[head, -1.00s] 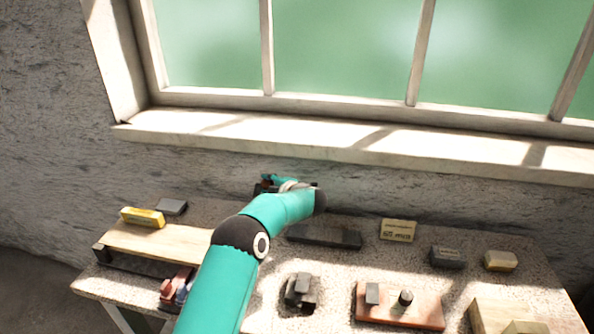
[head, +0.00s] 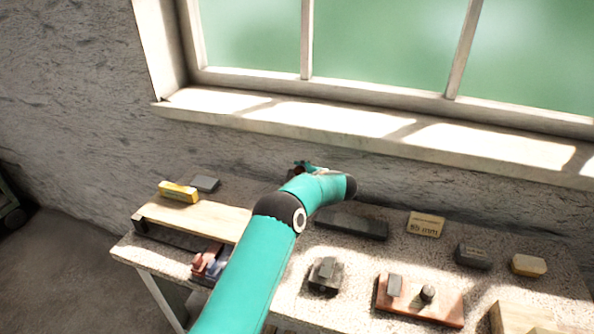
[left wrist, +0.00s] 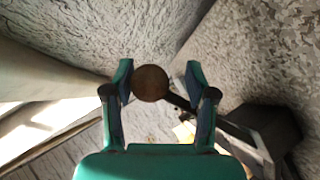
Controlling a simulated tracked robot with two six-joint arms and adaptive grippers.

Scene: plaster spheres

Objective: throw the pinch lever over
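In the left wrist view, a round brown knob (left wrist: 150,83) on a thin dark stem (left wrist: 180,102) sits between the two fingers of my left gripper (left wrist: 159,78). I take it to be the lever's end. The fingers stand apart; the knob is close to the left-hand finger, with a clear gap on the other side. The stem runs down right behind the other finger, towards a dark block (left wrist: 275,130). In the head view my left gripper (head: 302,167) is small at the back of the bench, partly hidden by my arm. My right gripper is not seen.
The stone-topped bench (head: 375,262) holds a yellow box (head: 178,191), a wooden board (head: 200,216), a long dark block (head: 350,223), a dark clamp-like piece (head: 325,274) and a reddish base with a peg (head: 420,300). The wall and window sill (head: 330,125) rise close behind.

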